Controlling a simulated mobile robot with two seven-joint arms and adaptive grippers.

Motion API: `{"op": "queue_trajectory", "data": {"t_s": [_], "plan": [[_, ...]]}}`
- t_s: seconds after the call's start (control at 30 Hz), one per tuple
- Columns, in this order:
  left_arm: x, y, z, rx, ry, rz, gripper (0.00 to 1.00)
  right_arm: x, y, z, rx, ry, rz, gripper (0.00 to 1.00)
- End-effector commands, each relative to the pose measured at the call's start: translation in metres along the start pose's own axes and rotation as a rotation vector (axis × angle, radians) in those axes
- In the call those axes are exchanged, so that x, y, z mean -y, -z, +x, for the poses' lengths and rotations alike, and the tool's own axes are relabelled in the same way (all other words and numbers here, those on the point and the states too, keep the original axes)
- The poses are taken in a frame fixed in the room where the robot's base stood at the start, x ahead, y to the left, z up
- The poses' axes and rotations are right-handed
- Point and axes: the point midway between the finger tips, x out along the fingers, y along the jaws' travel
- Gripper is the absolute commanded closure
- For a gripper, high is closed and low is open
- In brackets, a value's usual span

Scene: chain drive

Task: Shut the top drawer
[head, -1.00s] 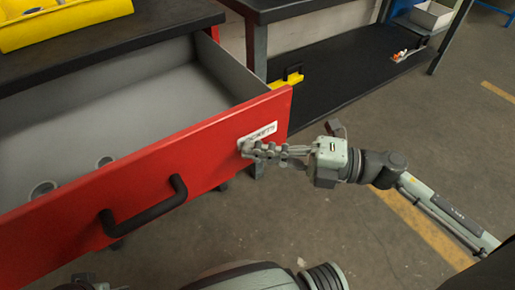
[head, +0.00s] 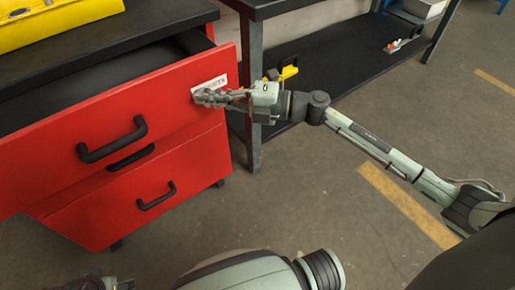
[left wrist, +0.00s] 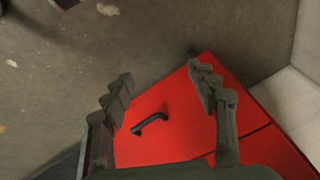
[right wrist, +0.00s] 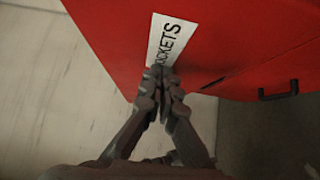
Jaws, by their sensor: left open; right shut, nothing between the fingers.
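The top drawer (head: 60,150) has a red front with a black bar handle (head: 112,140) and a white label near its right end. It still stands out from the cabinet, with a dark gap behind its front. My right gripper (head: 205,97) is shut and empty, its fingertips at the label (head: 209,86). In the right wrist view the shut fingers (right wrist: 163,75) are at the label, which reads "SOCKETS" in part. My left gripper (left wrist: 165,95) is open and empty, with a red drawer front and a black handle (left wrist: 150,123) beyond its fingers.
A lower red drawer (head: 150,210) is shut below. A yellow case (head: 60,25) lies on the black cabinet top (head: 160,22). A bench with grey legs (head: 252,90) and a low black shelf (head: 330,70) stands to the right. The floor in front is clear.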

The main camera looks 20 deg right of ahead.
Motion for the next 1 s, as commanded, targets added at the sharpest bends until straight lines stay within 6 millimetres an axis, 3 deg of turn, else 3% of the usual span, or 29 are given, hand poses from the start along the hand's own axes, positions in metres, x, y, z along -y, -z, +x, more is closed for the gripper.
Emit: {"op": "queue_trajectory", "data": {"t_s": [0.07, 0.2, 0.4, 0.6, 1.0], "plan": [[0.0, -0.001, -0.001, 0.002, 0.001, 0.001, 0.41, 0.0, -0.017, 0.017, 0.001, -0.003, -0.003, 1.0], [0.005, -0.001, -0.021, -0.008, 0.015, 0.008, 0.41, 0.001, -0.039, 0.04, 0.001, -0.003, -0.002, 1.0], [0.008, 0.0, -0.039, -0.015, 0.026, 0.006, 0.41, 0.001, -0.064, 0.063, 0.001, -0.002, -0.001, 1.0], [0.01, 0.001, -0.051, -0.02, 0.033, 0.004, 0.41, 0.001, -0.076, 0.076, 0.0, -0.001, -0.001, 1.0], [0.011, 0.0, -0.055, -0.019, 0.035, 0.003, 0.41, -0.001, -0.083, 0.081, 0.008, -0.003, -0.001, 1.0]]}}
